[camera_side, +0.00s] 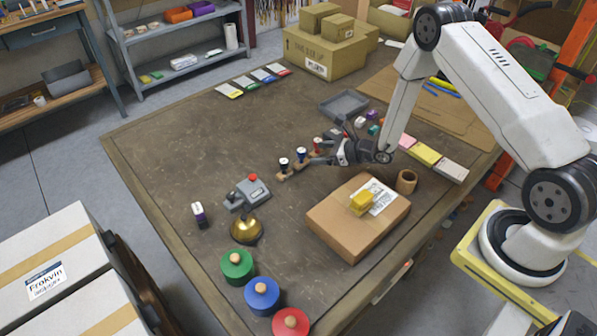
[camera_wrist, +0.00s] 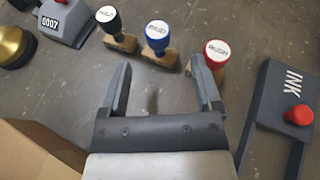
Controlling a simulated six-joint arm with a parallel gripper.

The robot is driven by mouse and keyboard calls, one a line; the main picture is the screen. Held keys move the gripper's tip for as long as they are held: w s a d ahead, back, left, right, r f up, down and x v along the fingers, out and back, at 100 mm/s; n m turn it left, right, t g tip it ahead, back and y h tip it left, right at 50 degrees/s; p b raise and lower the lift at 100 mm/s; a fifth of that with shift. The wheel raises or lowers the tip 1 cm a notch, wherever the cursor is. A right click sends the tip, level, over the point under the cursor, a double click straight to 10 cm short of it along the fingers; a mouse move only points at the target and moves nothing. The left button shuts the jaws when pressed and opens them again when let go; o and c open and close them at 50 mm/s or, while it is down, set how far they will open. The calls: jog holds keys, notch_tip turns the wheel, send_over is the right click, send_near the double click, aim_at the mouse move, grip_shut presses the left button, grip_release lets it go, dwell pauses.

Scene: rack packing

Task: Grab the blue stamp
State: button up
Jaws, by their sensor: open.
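The blue stamp (camera_wrist: 157,36) has a blue-rimmed round top and a wooden base, and stands upright in the wrist view, just beyond the gap between my fingers. My gripper (camera_wrist: 161,68) is open and empty. A black stamp (camera_wrist: 109,20) stands left of the blue one. A red stamp (camera_wrist: 216,54) stands to its right, close to my right fingertip; I cannot tell whether they touch. In the side view the blue stamp (camera_side: 301,154) is the middle one of the row, and my gripper (camera_side: 322,151) is low over the table beside it.
An ink pad (camera_wrist: 285,95) with a red knob lies right of my gripper. A cardboard box (camera_side: 358,222), a grey numbering machine (camera_side: 247,193) and a brass bell (camera_side: 246,231) stand nearby. The table's left part is mostly clear.

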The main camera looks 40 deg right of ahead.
aim_at(302, 154)
jog(key=shift+w+a+f, duration=0.25)
jog(key=shift+w, duration=0.25)
jog(key=shift+w, duration=0.1)
jog(key=shift+x, duration=2.55)
jog(key=shift+c, duration=0.2)
grip_shut()
